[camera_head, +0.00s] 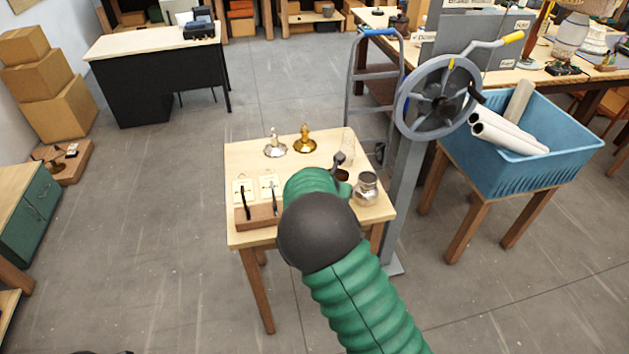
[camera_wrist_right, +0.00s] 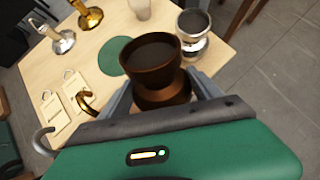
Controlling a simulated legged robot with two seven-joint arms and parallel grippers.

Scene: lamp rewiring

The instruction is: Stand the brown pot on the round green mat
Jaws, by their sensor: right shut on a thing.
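The brown pot (camera_wrist_right: 152,62), with a wide dark mouth and narrow waist, is in the right wrist view. My right gripper (camera_wrist_right: 163,92) is shut on its waist, one finger on each side. The pot looks roughly upright; I cannot tell whether its base touches the table. The round green mat (camera_wrist_right: 112,55) lies flat on the table, left of the pot in that view; the pot covers its right part. In the head view my right arm hides most of the pot and mat.
A silver (camera_head: 275,147) and a brass candlestick-like piece (camera_head: 305,142) stand at the table's back, with a clear glass (camera_head: 348,143).

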